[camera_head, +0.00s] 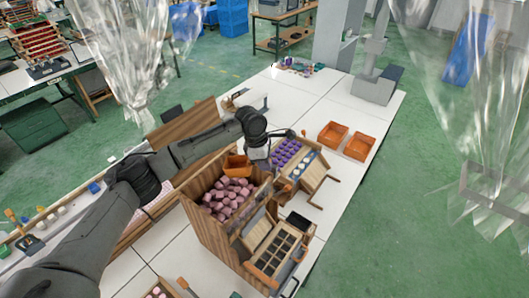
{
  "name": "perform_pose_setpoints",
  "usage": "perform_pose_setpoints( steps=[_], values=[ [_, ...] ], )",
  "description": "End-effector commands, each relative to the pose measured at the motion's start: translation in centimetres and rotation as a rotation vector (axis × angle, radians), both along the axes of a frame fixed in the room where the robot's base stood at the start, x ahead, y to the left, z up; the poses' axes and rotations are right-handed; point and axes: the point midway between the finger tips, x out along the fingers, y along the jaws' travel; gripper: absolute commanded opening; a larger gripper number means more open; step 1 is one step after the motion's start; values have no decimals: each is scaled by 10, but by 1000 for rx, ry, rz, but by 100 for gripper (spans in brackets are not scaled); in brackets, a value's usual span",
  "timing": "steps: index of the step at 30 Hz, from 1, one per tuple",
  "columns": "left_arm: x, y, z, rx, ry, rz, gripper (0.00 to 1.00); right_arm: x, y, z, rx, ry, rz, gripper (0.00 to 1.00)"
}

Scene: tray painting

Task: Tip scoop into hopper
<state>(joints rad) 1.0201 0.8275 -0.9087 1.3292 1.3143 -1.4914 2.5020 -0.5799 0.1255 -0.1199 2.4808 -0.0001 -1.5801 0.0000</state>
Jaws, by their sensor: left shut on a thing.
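My left arm reaches in from the lower left over the table. Its gripper (256,160) is shut on an orange scoop (235,163), held at the back edge of the wooden hopper (207,238). The hopper holds many pink, rounded pieces (225,202). What is inside the scoop and how far it is tilted are too small to tell. The fingers are partly hidden by the wrist. My right gripper is not in view.
Beside the hopper are a wooden stand with purple pieces (285,152) and a dark gridded tray (276,252). Two orange bins (333,134) (359,146) stand at the right.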

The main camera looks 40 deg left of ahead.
Motion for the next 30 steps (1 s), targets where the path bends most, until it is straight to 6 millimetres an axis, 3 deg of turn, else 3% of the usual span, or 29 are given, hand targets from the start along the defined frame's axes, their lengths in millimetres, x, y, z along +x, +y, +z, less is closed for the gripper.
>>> perform_pose_setpoints(
  steps=[3, 12, 30],
  values=[
    [0, -2, 2, 40, 29, -2, 0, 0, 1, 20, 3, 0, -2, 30],
    [1, -4, -10, 144, 96, -2, 0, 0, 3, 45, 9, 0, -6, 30],
    [3, -5, -21, 224, 146, -1, 0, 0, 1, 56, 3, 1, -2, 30]
  ],
)
